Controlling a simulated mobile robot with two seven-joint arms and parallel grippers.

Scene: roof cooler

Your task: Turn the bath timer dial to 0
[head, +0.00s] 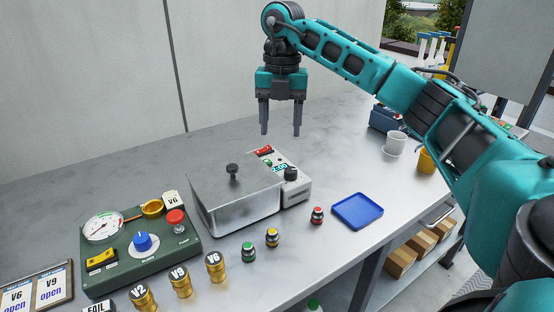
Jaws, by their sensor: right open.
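The bath (235,198) is a grey metal box with a lid and a black lid knob (232,170). On the white control panel at its right end sits a black round dial (291,174), likely the timer dial. Its pointer setting is too small to read. A small lit green display (280,168) and a red switch (264,150) are behind it. My right gripper (281,131) is open and empty, pointing down above and behind the panel, apart from the dial. My left gripper is not in view.
A green box (190,248) with a gauge and a blue dial (143,242) stands at the left. Several small weights and capped vials (272,237) stand in front of the bath. A blue tray (357,211) lies to the right. A white cup (395,142) stands farther back.

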